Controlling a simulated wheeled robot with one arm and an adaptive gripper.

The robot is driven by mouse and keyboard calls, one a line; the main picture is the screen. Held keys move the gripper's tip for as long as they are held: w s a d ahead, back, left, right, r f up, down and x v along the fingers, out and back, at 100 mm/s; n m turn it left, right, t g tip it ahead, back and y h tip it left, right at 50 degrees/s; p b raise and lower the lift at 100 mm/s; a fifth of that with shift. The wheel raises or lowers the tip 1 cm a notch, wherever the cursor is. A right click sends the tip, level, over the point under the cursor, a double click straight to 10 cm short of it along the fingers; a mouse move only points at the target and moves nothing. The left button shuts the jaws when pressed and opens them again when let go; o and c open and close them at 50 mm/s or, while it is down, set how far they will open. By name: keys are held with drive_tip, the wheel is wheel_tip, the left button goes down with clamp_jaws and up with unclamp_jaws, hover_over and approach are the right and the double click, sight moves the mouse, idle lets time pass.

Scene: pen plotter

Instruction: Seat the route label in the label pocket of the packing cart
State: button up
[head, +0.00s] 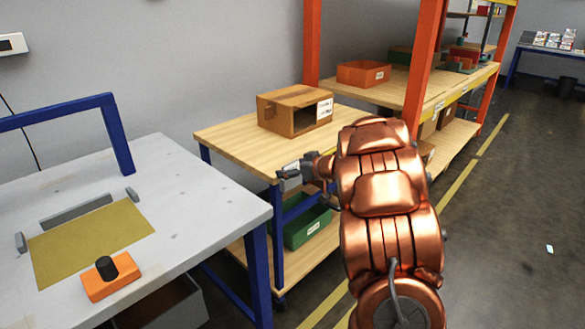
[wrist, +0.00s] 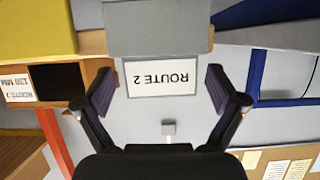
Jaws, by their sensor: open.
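The route label, a white card reading ROUTE 2, shows upside down in the wrist view (wrist: 162,78). It meets the edge of a grey block, apparently the label pocket (wrist: 158,30); how deep it sits in it I cannot tell. My gripper (wrist: 160,75) is open, with one dark finger on each side of the label and a visible gap to both. In the head view my gripper (head: 296,173) is at the front left corner of the wooden-topped packing cart (head: 225,136). There the label and pocket are small and partly hidden by the fingers.
A wooden box (head: 283,117) with a white label stands on the cart. A green bin (head: 308,228) is on its lower shelf. A grey table (head: 180,190) with a yellow mat (head: 75,250) and an orange block with a black knob (head: 110,281) stands left. Open floor lies right.

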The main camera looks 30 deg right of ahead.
drive_tip(key=shift+r, duration=0.1)
drive_tip(key=shift+s+d+r, duration=0.15)
drive_tip(key=shift+s+r, duration=0.15)
drive_tip(key=shift+s, duration=0.15)
drive_tip(key=p+v, duration=0.2)
drive_tip(key=v, duration=0.9)
wheel_tip(320, 180, up, 5)
drive_tip(key=w+d+m+h, duration=0.2)
drive_tip(key=h, duration=0.4)
drive_tip(key=s+a+f+g+y, duration=0.1)
drive_tip(key=s+a+f+g, duration=0.2)
drive_tip(key=s+a, duration=0.8)
drive_tip(key=s+a+f+g+y, duration=0.1)
drive_tip(key=s+a+f+g, duration=0.3)
drive_tip(key=s, duration=1.1)
drive_tip(key=s+a+f+g+y, duration=0.1)
drive_tip(key=s+a+f+g, duration=0.3)
drive_tip(key=s+a+g, duration=0.4)
drive_tip(key=s+a, duration=0.5)
drive_tip(key=a, duration=0.4)
drive_tip(key=shift+a+f+m+g, duration=0.25)
drive_tip(key=shift+a+m+g, duration=0.05)
drive_tip(key=shift+a+g, duration=0.1)
